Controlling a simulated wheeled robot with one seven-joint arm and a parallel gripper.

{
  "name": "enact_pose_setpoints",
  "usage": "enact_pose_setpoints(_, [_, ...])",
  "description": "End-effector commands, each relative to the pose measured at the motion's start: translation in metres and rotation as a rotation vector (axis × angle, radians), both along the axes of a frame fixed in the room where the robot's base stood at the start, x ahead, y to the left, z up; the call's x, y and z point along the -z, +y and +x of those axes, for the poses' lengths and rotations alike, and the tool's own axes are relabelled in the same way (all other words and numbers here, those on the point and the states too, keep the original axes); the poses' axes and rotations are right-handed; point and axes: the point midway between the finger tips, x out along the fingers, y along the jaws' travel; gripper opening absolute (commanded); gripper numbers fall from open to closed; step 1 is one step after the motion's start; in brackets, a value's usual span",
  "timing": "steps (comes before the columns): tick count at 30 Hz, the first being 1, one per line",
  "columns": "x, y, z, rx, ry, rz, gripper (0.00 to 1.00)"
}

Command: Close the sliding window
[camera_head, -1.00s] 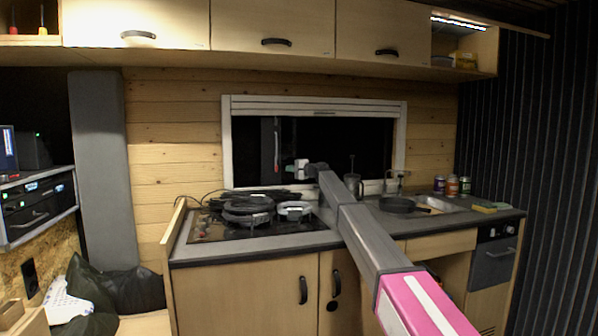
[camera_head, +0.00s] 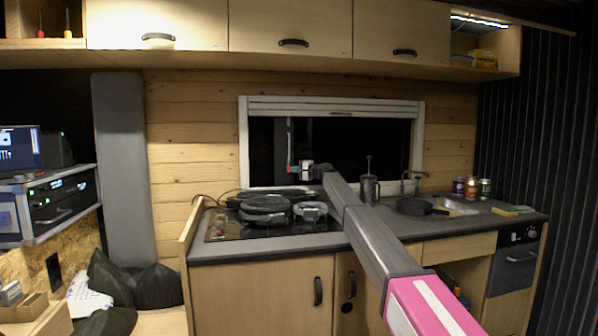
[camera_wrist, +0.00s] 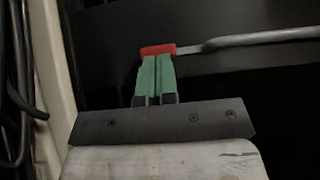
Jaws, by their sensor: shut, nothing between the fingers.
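The window has a white frame (camera_head: 243,150) and a dark opening in the wooden wall behind the counter. A vertical grey bar (camera_head: 290,135) shows against the dark, near the frame's left side. My gripper (camera_head: 303,170) is in front of the window's lower left part, just right of this bar.
A metal press or jug (camera_head: 370,188), a black pan (camera_head: 412,206) and several cans (camera_head: 471,188) stand to the right. Overhead cupboards (camera_head: 290,25) hang above the window.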

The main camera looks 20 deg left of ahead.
Motion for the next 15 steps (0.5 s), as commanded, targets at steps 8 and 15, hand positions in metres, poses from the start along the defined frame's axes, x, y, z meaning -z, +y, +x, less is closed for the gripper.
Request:
enact_pose_setpoints(8, [0.000,0.062,-0.038,-0.005,0.000,0.000,0.00])
enact_pose_setpoints(15, [0.000,0.104,-0.064,-0.003,0.000,0.001,0.00])
